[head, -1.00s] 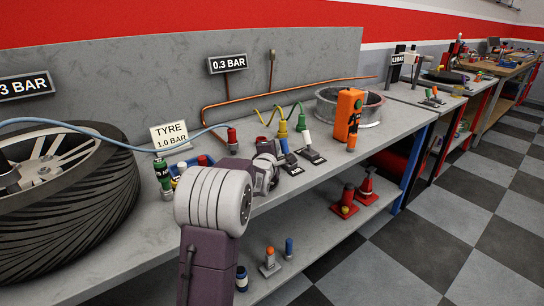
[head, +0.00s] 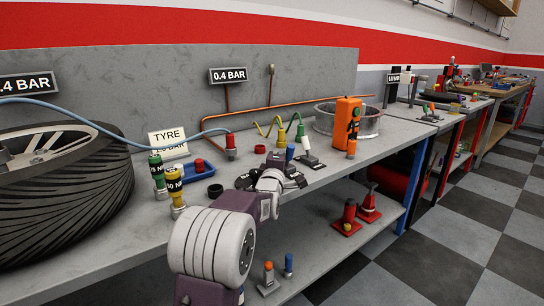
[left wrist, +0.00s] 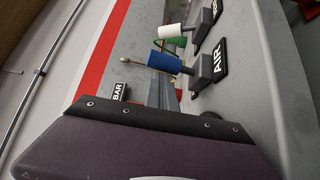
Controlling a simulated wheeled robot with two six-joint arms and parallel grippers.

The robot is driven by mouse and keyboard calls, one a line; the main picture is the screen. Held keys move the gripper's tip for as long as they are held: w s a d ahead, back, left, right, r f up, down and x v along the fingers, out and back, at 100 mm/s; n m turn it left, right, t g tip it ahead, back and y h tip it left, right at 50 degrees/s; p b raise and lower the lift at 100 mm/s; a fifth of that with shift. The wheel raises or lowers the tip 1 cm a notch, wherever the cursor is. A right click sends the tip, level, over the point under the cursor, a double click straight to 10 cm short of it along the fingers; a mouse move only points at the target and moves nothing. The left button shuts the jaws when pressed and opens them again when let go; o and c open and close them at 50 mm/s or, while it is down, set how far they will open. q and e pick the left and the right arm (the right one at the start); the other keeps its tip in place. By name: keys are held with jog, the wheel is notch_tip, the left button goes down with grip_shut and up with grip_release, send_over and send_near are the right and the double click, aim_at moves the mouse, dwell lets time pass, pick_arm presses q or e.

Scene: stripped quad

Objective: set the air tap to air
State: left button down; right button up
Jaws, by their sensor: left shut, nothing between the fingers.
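The air tap has a blue handle (head: 290,153) and a dark base, partly hidden behind my left gripper in the head view. My left gripper (head: 277,163) is shut and empty, close in front of the air tap. Whether it touches the handle is unclear. My right gripper is not in view.
The white-handled tap (head: 305,144) stands just right of the air tap. An orange device (head: 347,120) and a metal ring (head: 371,119) are further right. Green and yellow bottles (head: 175,188), a blue tray (head: 182,163) and a tyre (head: 65,210) are left. A sign (head: 228,75) reads 0.4 BAR.

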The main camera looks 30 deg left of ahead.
pick_arm(q)
jog(key=shift+d, duration=0.15)
jog(key=p+v, duration=0.1)
jog(key=v, duration=0.6)
jog(key=shift+s+d, duration=0.1)
jog(key=shift+s, duration=0.25)
jog(key=shift+s+d+f+p, duration=0.15)
jog(key=shift+s+p, duration=0.15)
jog(key=shift+s, duration=0.35)
